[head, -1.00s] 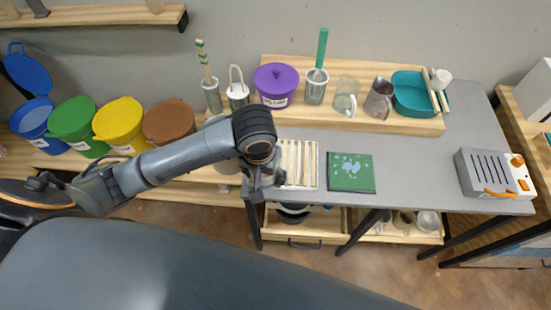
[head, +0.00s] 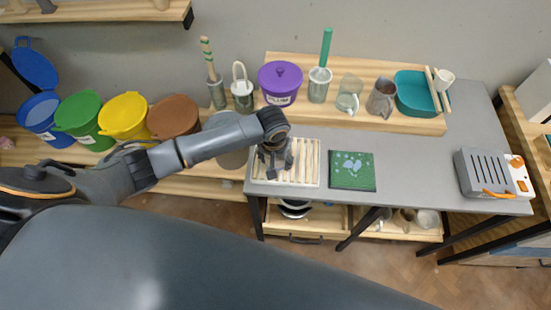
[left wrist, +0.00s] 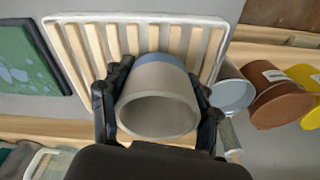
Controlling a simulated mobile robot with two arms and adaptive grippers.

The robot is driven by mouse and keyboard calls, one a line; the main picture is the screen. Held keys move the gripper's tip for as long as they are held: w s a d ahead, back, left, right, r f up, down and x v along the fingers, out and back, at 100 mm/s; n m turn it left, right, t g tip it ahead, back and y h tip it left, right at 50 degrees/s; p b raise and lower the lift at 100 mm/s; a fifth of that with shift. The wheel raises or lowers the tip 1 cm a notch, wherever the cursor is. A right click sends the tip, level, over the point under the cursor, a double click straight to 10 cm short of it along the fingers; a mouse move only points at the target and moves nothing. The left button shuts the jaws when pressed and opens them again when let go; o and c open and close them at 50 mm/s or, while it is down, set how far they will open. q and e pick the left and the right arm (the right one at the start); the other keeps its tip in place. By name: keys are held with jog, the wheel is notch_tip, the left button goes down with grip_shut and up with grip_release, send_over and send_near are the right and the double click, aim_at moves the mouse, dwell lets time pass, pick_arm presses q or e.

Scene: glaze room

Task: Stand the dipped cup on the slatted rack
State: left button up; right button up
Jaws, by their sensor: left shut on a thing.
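The cup (left wrist: 155,112) shows in the left wrist view, pale grey with a blue band at its far end and its open mouth toward the camera. My left gripper (left wrist: 158,105) is shut on it, one finger on each side. The blue end points toward the slatted rack (left wrist: 105,42), a white frame with wooden slats. In the head view my left gripper (head: 274,172) is over the left part of the rack (head: 307,165), and hides the cup there. I cannot tell whether the cup touches the slats. My right gripper is not in view.
A green mat (head: 351,171) lies right of the rack. Behind is a wooden shelf (head: 335,113) with a purple bucket (head: 280,83), jugs (head: 380,98) and a teal tub (head: 415,95). A grey device (head: 490,172) stands at the right; the tabletop before it is clear.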

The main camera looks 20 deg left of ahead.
pick_arm(q)
jog(key=shift+f, duration=0.1)
jog(key=o, duration=1.3)
jog(key=shift+c, duration=0.2)
notch_tip(320, 180, up, 12)
jog(key=s+b, duration=0.1)
jog(key=shift+s, duration=0.25)
jog(key=shift+d, duration=0.1)
